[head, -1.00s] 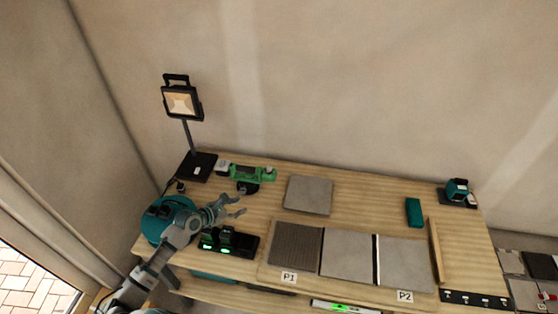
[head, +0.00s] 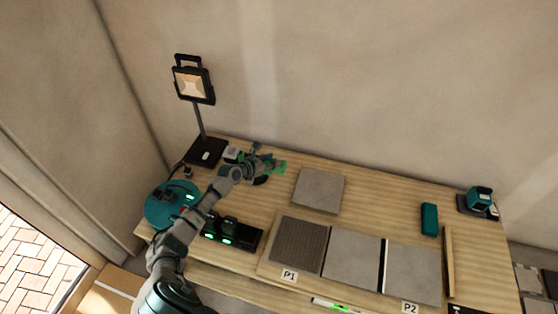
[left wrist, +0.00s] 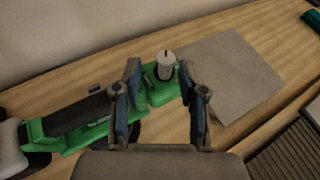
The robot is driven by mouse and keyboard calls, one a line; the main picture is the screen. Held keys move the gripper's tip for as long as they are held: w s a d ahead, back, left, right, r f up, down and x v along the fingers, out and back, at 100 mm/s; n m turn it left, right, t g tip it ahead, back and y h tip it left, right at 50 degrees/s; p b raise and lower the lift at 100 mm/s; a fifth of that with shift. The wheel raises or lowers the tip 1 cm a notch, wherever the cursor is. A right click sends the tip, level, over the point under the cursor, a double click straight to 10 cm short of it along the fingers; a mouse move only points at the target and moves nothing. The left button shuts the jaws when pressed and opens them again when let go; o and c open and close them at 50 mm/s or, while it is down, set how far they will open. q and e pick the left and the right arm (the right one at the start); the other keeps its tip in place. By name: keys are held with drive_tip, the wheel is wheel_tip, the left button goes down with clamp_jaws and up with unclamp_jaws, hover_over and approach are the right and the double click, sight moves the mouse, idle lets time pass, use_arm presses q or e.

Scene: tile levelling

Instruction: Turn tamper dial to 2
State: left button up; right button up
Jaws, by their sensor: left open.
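The green tamper (head: 279,167) lies at the back left of the bench, partly hidden by my left gripper (head: 263,161) in the head view. In the left wrist view the tamper's green body (left wrist: 90,135) runs to the left. Its pale grey dial (left wrist: 166,66) stands on the tamper's right end, with a dark mark on top. My left gripper (left wrist: 160,75) is open and empty, its two fingers on either side of the dial in the picture. I cannot tell whether they touch it. No dial number is readable. My right gripper is not in view.
A work lamp (head: 192,85) stands behind left. A round teal case (head: 172,207) and a black charger (head: 232,237) are near my left arm. A grey tile (head: 319,190) lies right of the tamper, with more tiles in front. Bare wood lies right of the loose tile.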

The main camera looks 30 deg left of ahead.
sight(279, 157)
use_arm(q)
drive_tip(key=x, duration=0.2)
drive_tip(key=shift+w+d+f+b, duration=0.1)
drive_tip(key=shift+w+d+b, duration=0.15)
drive_tip(key=shift+w+b, duration=0.05)
drive_tip(key=shift+w+d+f, duration=0.15)
drive_tip(key=shift+w+d, duration=0.25)
drive_tip(key=shift+w, duration=0.2)
drive_tip(key=shift+a, duration=0.25)
clamp_jaws()
